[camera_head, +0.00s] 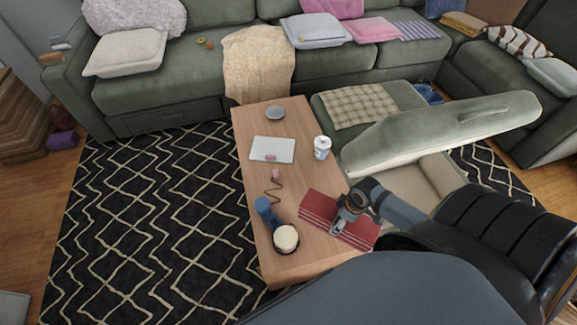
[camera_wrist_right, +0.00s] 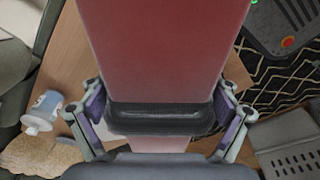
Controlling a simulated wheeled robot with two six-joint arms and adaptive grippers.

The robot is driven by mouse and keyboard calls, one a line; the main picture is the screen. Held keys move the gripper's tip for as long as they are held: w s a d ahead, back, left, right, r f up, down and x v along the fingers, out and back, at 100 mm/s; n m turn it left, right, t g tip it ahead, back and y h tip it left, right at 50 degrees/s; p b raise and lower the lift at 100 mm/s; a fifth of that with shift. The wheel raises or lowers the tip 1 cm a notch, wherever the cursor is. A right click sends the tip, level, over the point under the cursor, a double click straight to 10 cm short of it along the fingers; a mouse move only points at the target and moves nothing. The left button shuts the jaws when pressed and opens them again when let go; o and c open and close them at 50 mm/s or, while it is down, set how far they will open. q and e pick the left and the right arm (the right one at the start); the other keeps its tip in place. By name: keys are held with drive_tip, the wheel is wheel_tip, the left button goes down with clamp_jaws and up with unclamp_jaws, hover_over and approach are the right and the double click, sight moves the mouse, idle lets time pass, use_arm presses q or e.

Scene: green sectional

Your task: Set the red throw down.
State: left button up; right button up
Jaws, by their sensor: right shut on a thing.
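The red throw (camera_head: 318,209) is a flat, folded red cloth with pale stripes. In the head view it shows at the near right corner of the wooden coffee table (camera_head: 262,184) and reaches past the table's right edge. I cannot tell whether it touches the tabletop. My right gripper (camera_head: 343,216) is shut on it. In the right wrist view the throw (camera_wrist_right: 165,50) fills the middle between the two fingers of the right gripper (camera_wrist_right: 165,118) and hides much of the table. My left gripper is not in view.
On the table are a blue object (camera_head: 267,212) beside a round cream-topped pot (camera_head: 286,239), a white tablet-like slab (camera_head: 272,149), a white jar (camera_head: 322,148) and a grey dish (camera_head: 275,113). An open green ottoman (camera_head: 440,130) stands right of the table.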

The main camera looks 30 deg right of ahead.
drive_tip(key=shift+d, duration=0.1)
drive_tip(key=shift+w+f, duration=0.15)
drive_tip(key=w+a+f+b, duration=0.1)
drive_tip(key=w, duration=0.2)
drive_tip(key=w+a+f+b, duration=0.1)
drive_tip(key=w+f, duration=0.1)
drive_tip(key=w, duration=0.1)
drive_tip(key=w+a+f+b, duration=0.1)
drive_tip(key=w+a+f, duration=0.1)
drive_tip(key=w, duration=0.1)
drive_tip(key=shift+w+f, duration=0.2)
drive_tip(key=shift+w, duration=0.2)
drive_tip(key=shift+w+a+f+b, duration=0.3)
drive_tip(key=shift+w+f, duration=0.2)
drive_tip(key=shift+w, duration=0.1)
drive_tip(key=shift+w+a+f+b, duration=0.2)
drive_tip(key=shift+w+f+b, duration=0.1)
drive_tip(key=shift+w+f, duration=0.25)
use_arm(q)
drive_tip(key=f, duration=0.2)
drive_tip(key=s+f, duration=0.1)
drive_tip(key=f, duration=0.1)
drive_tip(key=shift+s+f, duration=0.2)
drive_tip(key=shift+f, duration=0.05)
use_arm(e)
drive_tip(key=shift+w+a+f, duration=0.1)
drive_tip(key=shift+w, duration=0.2)
drive_tip(key=shift+f, duration=0.15)
drive_tip(key=o, duration=1.3)
drive_tip(key=shift+s, duration=0.1)
